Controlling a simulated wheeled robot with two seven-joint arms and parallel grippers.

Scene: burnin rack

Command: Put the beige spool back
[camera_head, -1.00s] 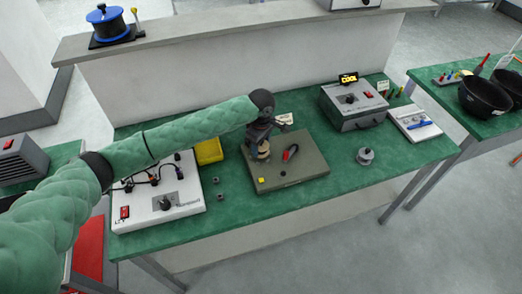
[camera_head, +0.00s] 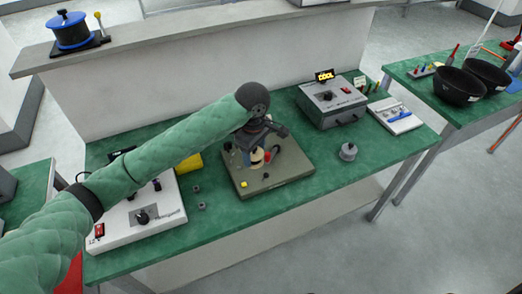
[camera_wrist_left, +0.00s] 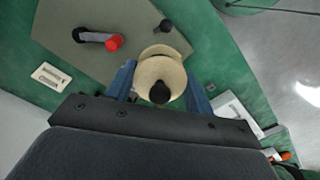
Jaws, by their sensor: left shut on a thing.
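The beige spool (camera_wrist_left: 158,72) is between the two blue fingers of my left gripper (camera_wrist_left: 160,84) in the left wrist view, with a black knob in front of it. In the head view the beige spool (camera_head: 257,158) shows under my left gripper (camera_head: 257,150), over the olive board (camera_head: 275,188). The left gripper is shut on the spool. I cannot tell whether the spool touches the board. My right gripper is not in view.
On the board are a red-and-black tool (camera_wrist_left: 100,39), a black peg (camera_wrist_left: 166,25) and a yellow block (camera_head: 243,184). Nearby stand a grey oven-like box (camera_head: 330,102), a white powered panel (camera_head: 140,222) and a grey round weight (camera_head: 348,151).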

